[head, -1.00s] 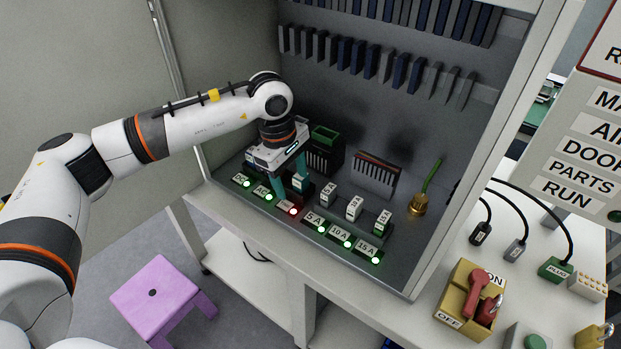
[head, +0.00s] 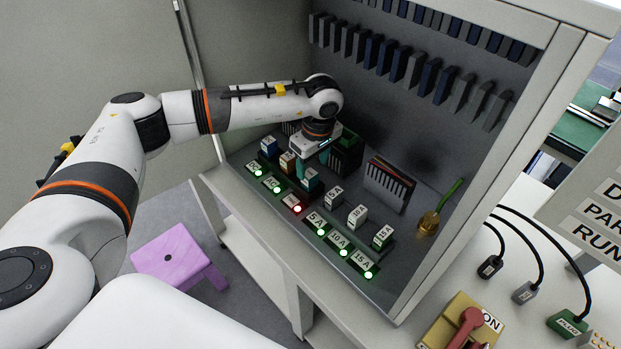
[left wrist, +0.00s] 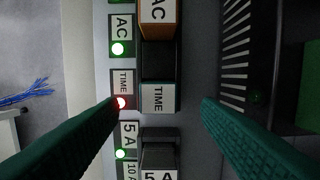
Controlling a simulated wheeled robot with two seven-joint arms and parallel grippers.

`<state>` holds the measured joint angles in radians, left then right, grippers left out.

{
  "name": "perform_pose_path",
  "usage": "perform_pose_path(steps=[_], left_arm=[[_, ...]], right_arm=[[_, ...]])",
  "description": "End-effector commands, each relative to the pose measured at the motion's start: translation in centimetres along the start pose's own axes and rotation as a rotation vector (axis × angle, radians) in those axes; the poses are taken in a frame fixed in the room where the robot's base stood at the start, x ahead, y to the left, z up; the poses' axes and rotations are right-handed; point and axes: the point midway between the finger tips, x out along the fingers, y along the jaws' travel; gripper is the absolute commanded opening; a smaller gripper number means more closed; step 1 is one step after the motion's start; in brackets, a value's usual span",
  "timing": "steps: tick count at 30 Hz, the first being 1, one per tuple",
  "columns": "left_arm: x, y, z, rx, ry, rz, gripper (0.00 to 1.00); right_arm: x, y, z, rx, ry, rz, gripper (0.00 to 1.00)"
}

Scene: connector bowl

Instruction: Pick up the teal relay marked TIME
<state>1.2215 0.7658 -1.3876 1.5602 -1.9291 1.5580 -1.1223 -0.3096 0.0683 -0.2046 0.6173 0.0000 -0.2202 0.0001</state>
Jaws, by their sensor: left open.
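The TIME relay (left wrist: 158,98) is a block with a teal-grey label face, seated in the row behind the label plates. In the head view it is the small block (head: 311,180) just in front of my left gripper (head: 311,166). In the left wrist view the dark green fingers of my left gripper (left wrist: 160,104) are open, one on each side of the TIME relay. They show a gap on both sides and do not visibly touch it. The front plate marked TIME (left wrist: 122,83) has a red light. My right gripper is not in view.
The orange AC relay (left wrist: 157,22) and the 5A relay (left wrist: 159,160) flank it. The 10A (head: 357,215) and 15A (head: 383,236) relays stand further right. A black finned block (head: 388,183) and a brass part with a green stem (head: 429,222) stand behind. The cabinet wall (head: 260,75) is at left.

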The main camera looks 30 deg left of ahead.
Motion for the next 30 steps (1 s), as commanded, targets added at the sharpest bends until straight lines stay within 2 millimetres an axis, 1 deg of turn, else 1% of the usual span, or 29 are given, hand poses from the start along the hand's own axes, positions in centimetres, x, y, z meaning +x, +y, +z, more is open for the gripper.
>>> perform_pose_path(steps=[2,6,10,13,19,20,21,28,29,30], left_arm=[[0.6,0.1,0.1,0.000,0.000,0.004,0.58],[2.6,0.3,0.2,-0.001,0.000,0.005,0.58],[4.5,0.2,0.2,0.000,0.000,0.003,0.58],[5.1,0.2,0.2,0.000,0.001,0.001,0.58],[5.2,0.2,0.2,0.000,0.000,0.000,0.58],[5.2,0.2,0.2,0.000,0.000,0.000,0.57],[5.2,0.2,0.2,0.000,0.000,0.000,0.50],[5.2,0.2,0.2,0.000,0.000,0.000,0.12],[5.2,0.2,0.2,0.000,0.000,0.000,0.10],[5.2,0.2,0.2,0.000,0.000,0.000,0.10]], right_arm=[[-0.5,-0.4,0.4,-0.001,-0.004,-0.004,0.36],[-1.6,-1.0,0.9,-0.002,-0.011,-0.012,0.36],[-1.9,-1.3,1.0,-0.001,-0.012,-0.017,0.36],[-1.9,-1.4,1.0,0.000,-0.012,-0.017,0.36],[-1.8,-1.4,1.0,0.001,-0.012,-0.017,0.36],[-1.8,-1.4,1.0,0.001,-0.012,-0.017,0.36],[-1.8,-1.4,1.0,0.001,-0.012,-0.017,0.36],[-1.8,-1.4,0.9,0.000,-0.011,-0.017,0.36],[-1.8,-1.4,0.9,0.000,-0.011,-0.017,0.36],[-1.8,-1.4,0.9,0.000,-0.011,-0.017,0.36]])
